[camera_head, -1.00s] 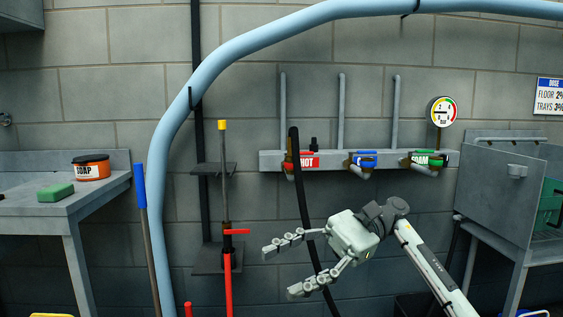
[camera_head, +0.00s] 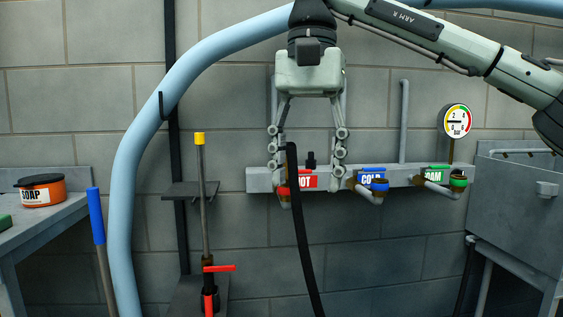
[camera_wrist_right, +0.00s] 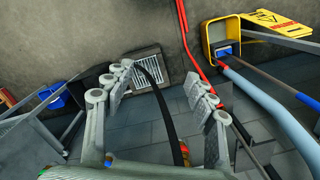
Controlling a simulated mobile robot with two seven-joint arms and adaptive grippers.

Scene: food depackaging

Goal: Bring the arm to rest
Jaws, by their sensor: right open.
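My right gripper (camera_head: 306,172) hangs fingers down from my raised right arm, in front of the wall taps in the head view. Its two fingers are apart. A black hose (camera_head: 303,230) shows between and below the fingertips in the head view. I cannot tell whether the hose touches them. In the right wrist view the open gripper (camera_wrist_right: 160,92) has the black hose (camera_wrist_right: 160,95) passing between its fingers in the picture. My left gripper is not in view.
The tap rail carries red HOT (camera_head: 308,181), blue (camera_head: 375,184) and green (camera_head: 458,182) valves, with a gauge (camera_head: 457,121) above. A soap tub (camera_head: 43,191) sits on the left bench. A light-blue pipe (camera_head: 128,190) arches across. A yellow bucket (camera_wrist_right: 211,50) stands on the floor.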

